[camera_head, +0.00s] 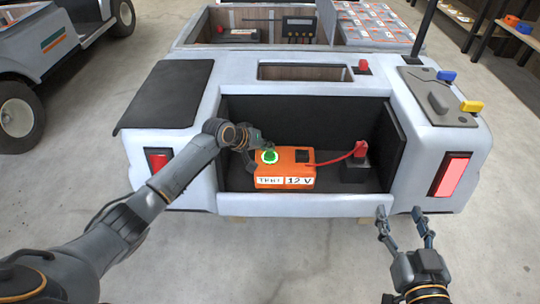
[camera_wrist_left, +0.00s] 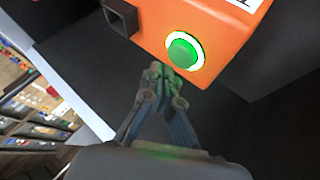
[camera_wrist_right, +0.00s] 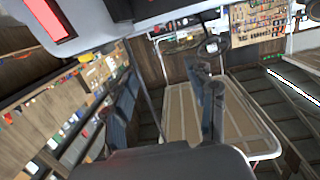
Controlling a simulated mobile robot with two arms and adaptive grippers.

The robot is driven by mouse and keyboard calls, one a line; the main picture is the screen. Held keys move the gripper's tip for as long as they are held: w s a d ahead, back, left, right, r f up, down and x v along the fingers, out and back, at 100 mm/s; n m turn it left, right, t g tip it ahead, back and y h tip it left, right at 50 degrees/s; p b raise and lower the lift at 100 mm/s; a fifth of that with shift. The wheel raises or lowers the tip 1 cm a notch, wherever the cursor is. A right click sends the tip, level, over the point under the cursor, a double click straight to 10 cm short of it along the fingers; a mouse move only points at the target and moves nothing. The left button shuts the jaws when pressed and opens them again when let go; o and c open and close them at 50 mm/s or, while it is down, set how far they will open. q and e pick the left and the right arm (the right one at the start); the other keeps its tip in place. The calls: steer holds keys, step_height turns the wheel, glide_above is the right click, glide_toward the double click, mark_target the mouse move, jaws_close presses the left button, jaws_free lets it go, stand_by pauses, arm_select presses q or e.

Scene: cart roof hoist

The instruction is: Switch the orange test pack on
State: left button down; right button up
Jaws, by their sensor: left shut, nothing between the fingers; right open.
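In the left wrist view, the green button (camera_wrist_left: 185,52) shows a lit white-green ring on the orange pack (camera_wrist_left: 222,22). My left gripper (camera_head: 262,145) is over the pack's far left corner, close to the button. In the left wrist view its shut fingertips (camera_wrist_left: 163,72) are just beside the button; contact cannot be told. My right gripper (camera_head: 400,213) is open and empty in front of the bay.
A red cable (camera_head: 332,160) runs from the pack to a red plug (camera_head: 360,150) on a black block (camera_head: 354,173) at the bay's right. The bay walls enclose the pack. A blue and a yellow part (camera_head: 471,106) sit on a grey plate at the right.

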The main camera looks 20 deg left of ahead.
mark_target(268, 156)
arm_select(q)
steer(key=shift+r+p, duration=0.5)
step_height(268, 156, up, 2)
steer(key=shift+r+p, duration=0.1)
steer(key=shift+p, duration=1.05)
steer(key=shift+r+p, duration=0.55)
steer(key=shift+p, duration=0.05)
steer(key=shift+r+p, duration=0.85)
steer(key=shift+p, duration=0.05)
arm_select(e)
steer(key=s+d+f+g+h, duration=0.1)
steer(key=s+d+f+g, duration=0.2)
steer(key=s+f+g, duration=0.3)
steer(key=s+d+f+g+h, duration=0.2)
steer(key=s+f+g, duration=0.4)
steer(key=s, duration=0.4)
steer(key=shift+s+d+m, duration=0.2)
steer(key=shift+d+m, duration=0.1)
steer(key=shift+d, duration=0.35)
